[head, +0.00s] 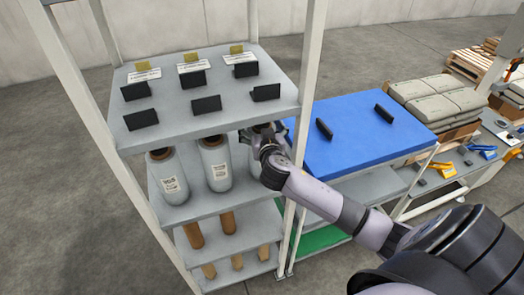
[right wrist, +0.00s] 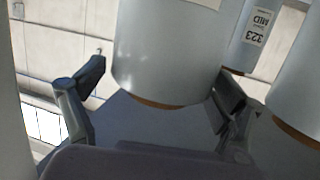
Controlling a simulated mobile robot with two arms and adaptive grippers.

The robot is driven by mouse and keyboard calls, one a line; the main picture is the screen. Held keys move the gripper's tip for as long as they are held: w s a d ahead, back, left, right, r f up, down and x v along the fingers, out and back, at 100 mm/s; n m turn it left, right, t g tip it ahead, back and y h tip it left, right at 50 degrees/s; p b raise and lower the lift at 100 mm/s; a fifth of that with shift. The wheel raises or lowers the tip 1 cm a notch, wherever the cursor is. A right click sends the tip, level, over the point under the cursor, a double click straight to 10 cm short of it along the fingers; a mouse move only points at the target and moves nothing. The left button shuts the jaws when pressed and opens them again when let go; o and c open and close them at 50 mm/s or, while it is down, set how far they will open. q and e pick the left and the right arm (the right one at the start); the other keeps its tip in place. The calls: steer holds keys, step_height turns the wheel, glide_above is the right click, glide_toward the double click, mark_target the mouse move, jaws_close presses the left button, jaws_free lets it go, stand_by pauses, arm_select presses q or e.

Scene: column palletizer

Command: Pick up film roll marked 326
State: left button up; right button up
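White film rolls with brown cores stand upright on the second shelf in the head view: a left roll (head: 168,176), a middle roll (head: 215,165) and a right one mostly hidden behind my right gripper (head: 266,143). No number is readable there. In the right wrist view a roll (right wrist: 168,50) stands between the spread fingers of the right gripper (right wrist: 163,78); its label is cut off at the top. A gap shows at the left finger; contact at the right finger is unclear. Behind it a roll reads "323 MID" (right wrist: 250,32). My left gripper is out of view.
The shelf rack (head: 215,105) has an upper board close above the rolls and a post (head: 302,130) beside my right arm. Brown tubes (head: 228,222) stand below. A blue-topped table (head: 355,135) lies to the right. Another roll (right wrist: 300,90) stands close on the right in the wrist view.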

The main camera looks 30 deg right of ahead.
steer(key=c, duration=1.7)
steer(key=shift+w+r, duration=0.15)
steer(key=shift+c, duration=0.3)
